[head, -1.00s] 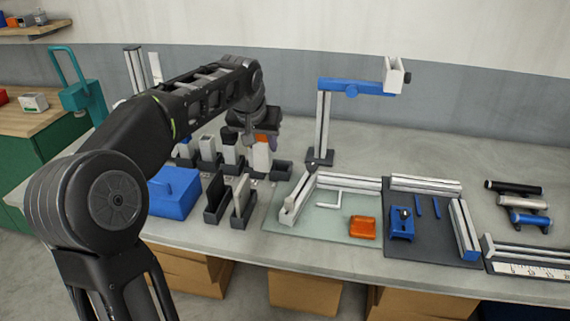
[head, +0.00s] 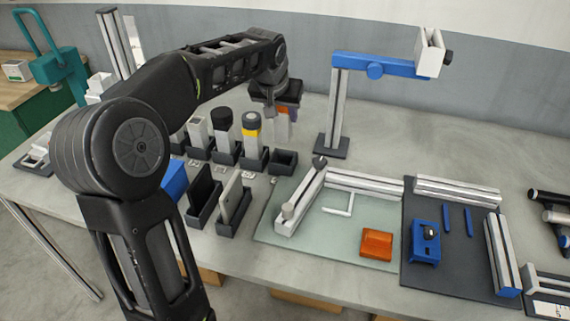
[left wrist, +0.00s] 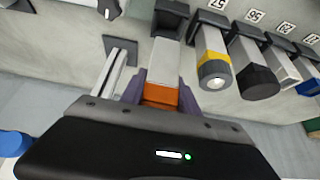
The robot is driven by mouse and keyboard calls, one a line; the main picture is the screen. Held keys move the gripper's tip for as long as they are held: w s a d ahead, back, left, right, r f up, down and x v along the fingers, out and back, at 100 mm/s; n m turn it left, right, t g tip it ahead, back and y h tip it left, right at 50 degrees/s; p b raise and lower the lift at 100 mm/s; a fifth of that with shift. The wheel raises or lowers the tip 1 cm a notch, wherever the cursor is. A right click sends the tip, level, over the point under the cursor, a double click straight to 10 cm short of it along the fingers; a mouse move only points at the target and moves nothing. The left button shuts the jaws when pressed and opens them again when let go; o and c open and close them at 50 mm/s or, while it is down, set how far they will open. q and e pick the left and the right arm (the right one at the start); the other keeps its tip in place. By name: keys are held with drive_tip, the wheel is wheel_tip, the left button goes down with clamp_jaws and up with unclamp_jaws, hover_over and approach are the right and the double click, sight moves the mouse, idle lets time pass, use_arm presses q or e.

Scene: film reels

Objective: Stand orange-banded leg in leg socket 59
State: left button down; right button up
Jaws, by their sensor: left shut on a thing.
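My left gripper (head: 283,110) is shut on the orange-banded leg, around its orange band (left wrist: 160,95). The pale leg (head: 281,128) hangs about upright below the fingers, above or just behind an empty dark socket (head: 284,161) at the right end of the socket row. In the left wrist view the leg (left wrist: 165,65) runs from the fingers toward a dark socket (left wrist: 171,15). I cannot tell the gap between them. No number 59 is readable. My right gripper is not in view.
A yellow-banded leg (head: 252,133) stands in the socket just left, with a black-topped leg (head: 222,131) beyond it. A blue-armed stand (head: 338,115) rises to the right. A glass-like mat (head: 335,244) with rails lies in front.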

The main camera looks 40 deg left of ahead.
sight(283, 133)
use_arm(q)
drive_tip(key=shift+s+r, duration=0.1)
wheel_tip(283, 133, down, 6)
drive_tip(key=shift+f, duration=0.15)
drive_tip(key=shift+f, duration=0.1)
drive_tip(key=shift+f, duration=1.8)
drive_tip(key=shift+f, duration=0.15)
drive_tip(key=c, duration=0.9)
unclamp_jaws()
